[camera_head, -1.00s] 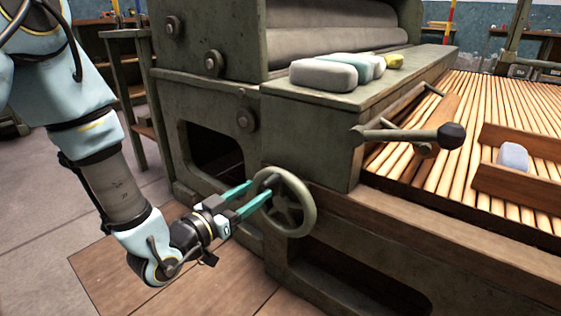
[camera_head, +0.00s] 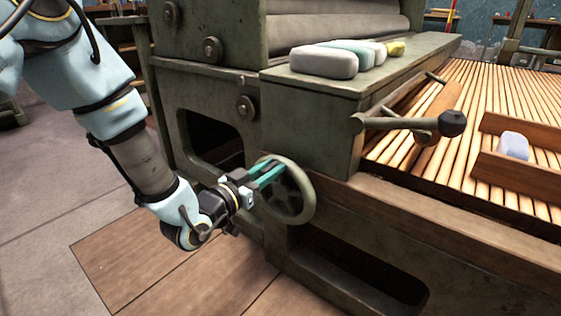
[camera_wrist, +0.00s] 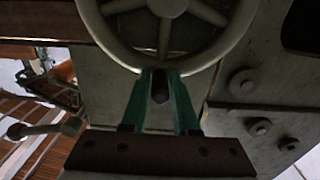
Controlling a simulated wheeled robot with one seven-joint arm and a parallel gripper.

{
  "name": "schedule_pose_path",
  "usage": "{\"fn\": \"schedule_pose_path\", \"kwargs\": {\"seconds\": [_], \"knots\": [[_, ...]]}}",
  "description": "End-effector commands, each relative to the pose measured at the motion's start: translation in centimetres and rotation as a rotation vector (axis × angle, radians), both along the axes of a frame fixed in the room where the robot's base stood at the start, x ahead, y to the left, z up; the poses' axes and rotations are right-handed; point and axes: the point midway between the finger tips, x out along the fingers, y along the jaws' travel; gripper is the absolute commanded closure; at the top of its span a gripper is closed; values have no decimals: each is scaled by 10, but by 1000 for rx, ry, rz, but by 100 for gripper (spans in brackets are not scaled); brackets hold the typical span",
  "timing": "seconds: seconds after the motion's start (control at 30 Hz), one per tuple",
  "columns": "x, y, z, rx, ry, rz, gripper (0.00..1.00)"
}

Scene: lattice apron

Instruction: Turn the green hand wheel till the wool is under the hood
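The green hand wheel (camera_head: 309,203) is on the machine's front side, and its rim and spokes fill the top of the wrist view (camera_wrist: 226,42). My gripper (camera_head: 273,172) is at the wheel's upper left. In the wrist view its teal fingers (camera_wrist: 160,76) stand on both sides of a dark peg-like handle (camera_wrist: 160,92) and look closed on it. The pale blue wool (camera_head: 513,145) lies on the slatted lattice (camera_head: 440,135) at the right, between wooden boards. A green housing (camera_head: 315,125) stands at the lattice's left end; I cannot tell exactly where the hood's edge is.
Several soft blocks (camera_head: 324,62), grey, teal, white and yellow, lie on the housing's top. Wooden boards (camera_head: 518,176) flank the wool. Floor at the lower left is clear.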

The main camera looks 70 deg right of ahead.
Motion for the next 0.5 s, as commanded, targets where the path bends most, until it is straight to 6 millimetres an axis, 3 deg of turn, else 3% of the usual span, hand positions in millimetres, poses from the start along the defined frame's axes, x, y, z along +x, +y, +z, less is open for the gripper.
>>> {"fn": "schedule_pose_path", "kwargs": {"seconds": [0.03,0.23,0.5], "knots": [[0,0,0,0,0,0,79],[0,0,0,0,0,0,100],[-3,1,-1,0,1,-1,100]]}}
